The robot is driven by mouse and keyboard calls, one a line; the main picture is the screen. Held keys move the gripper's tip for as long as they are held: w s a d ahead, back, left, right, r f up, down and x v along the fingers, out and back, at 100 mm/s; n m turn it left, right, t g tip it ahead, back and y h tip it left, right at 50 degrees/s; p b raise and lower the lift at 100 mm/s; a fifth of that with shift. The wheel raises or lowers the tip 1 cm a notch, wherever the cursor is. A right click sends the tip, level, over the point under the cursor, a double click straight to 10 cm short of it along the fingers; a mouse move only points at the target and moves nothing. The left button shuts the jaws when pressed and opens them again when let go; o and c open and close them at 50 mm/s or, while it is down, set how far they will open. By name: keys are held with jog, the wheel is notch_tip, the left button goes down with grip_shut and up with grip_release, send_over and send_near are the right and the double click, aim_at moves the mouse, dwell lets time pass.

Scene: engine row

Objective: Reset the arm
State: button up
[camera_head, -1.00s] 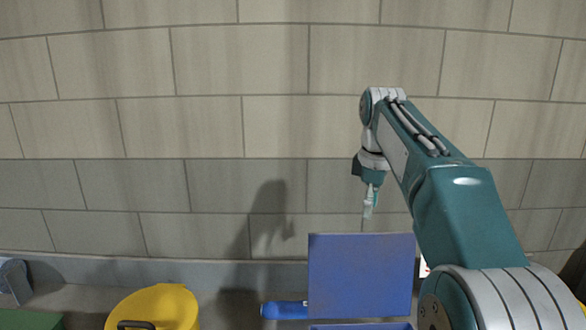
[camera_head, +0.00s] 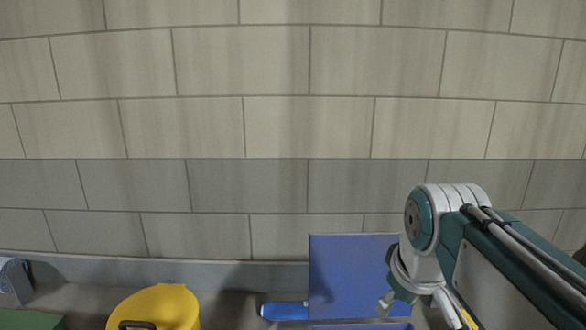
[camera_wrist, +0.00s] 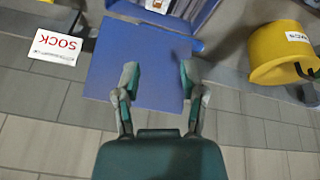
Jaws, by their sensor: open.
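My gripper (camera_wrist: 159,80) is open and empty in the wrist view, its two fingers apart over a blue panel (camera_wrist: 118,68). In the head view my arm is folded low at the right. The part of my gripper seen there (camera_head: 387,300) overlaps the right side of the upright blue panel (camera_head: 350,272). I cannot tell the gap between them.
A yellow bin (camera_head: 165,305) stands at the lower left of the head view and at the right of the wrist view (camera_wrist: 276,56). A blue cylindrical thing (camera_head: 286,311) lies beside the panel. A white SOCK sign (camera_wrist: 57,46) shows at left. A tiled wall (camera_head: 250,130) stands behind.

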jog(key=s+f+m+t, duration=0.1)
jog(key=s+f+m, duration=0.3)
jog(key=s+f, duration=0.5)
jog(key=shift+s+f, duration=0.2)
jog(key=shift+s, duration=0.05)
